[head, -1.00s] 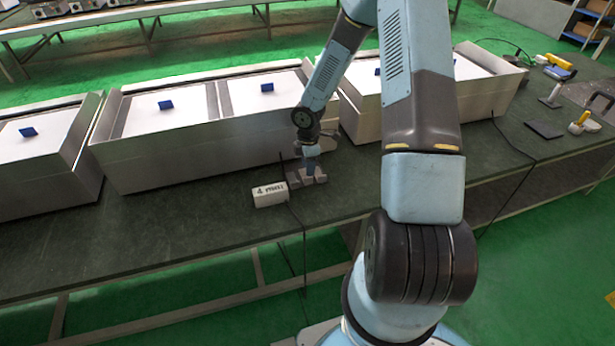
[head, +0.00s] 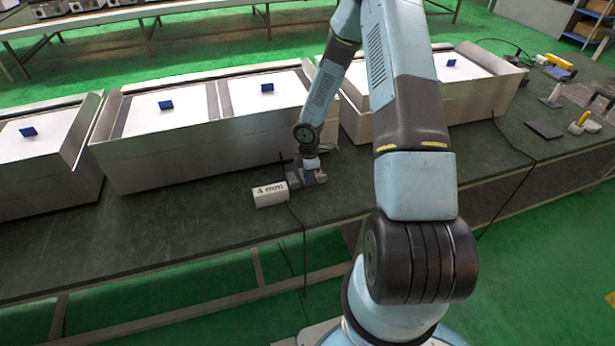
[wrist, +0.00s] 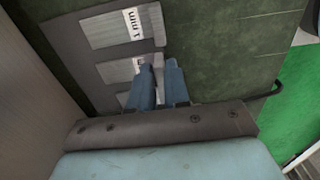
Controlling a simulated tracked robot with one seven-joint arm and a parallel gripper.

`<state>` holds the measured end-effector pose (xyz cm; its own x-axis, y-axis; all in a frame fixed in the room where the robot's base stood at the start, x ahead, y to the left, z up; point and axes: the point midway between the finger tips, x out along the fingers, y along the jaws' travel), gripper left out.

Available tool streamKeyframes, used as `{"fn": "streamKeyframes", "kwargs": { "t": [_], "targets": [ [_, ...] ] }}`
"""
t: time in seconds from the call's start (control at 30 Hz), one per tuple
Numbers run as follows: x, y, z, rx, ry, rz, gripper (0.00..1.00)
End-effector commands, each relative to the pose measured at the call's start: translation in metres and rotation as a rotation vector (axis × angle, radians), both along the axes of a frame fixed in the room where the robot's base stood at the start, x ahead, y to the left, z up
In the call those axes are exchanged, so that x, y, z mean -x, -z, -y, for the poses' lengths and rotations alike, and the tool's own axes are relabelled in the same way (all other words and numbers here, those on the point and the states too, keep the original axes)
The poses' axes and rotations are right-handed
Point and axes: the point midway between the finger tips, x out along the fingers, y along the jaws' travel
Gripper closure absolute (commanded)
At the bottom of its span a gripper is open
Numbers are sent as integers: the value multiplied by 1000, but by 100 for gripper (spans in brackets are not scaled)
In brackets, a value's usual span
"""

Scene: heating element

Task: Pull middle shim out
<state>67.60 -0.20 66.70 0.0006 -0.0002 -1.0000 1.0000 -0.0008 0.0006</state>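Several shims sit side by side in a dark grey holder (wrist: 85,45) on the green workbench. In the wrist view a pale metal shim with a printed label (wrist: 122,27) lies at the top. The middle shim (wrist: 118,71) is below it, its label partly covered by a finger. A third shim's edge shows lower still, mostly hidden by my gripper. My gripper (wrist: 160,68) points down at the middle shim's right end, its two blue fingers apart with a narrow gap. I cannot tell whether they touch it. In the head view my gripper (head: 309,180) is low over the holder.
A white block marked "4 mm" (head: 270,194) stands just left of the holder, with a dark cable by it. Metal housings with white panels (head: 170,150) line the bench behind. Tools (head: 553,94) lie at the right. The bench front left is clear.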

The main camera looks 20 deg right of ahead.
Motion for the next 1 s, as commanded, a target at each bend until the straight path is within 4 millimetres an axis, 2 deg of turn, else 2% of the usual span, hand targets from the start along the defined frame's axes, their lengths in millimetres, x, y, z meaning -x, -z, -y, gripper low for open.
{"fn": "streamKeyframes", "kwargs": {
  "t": [0.03, 0.17, 1.0],
  "targets": [
    [0, 0, 0, 0, 0, 0, 89],
    [0, 0, 0, 0, 0, 0, 100],
    [0, 0, 0, 0, 0, 0, 100]
  ]
}}
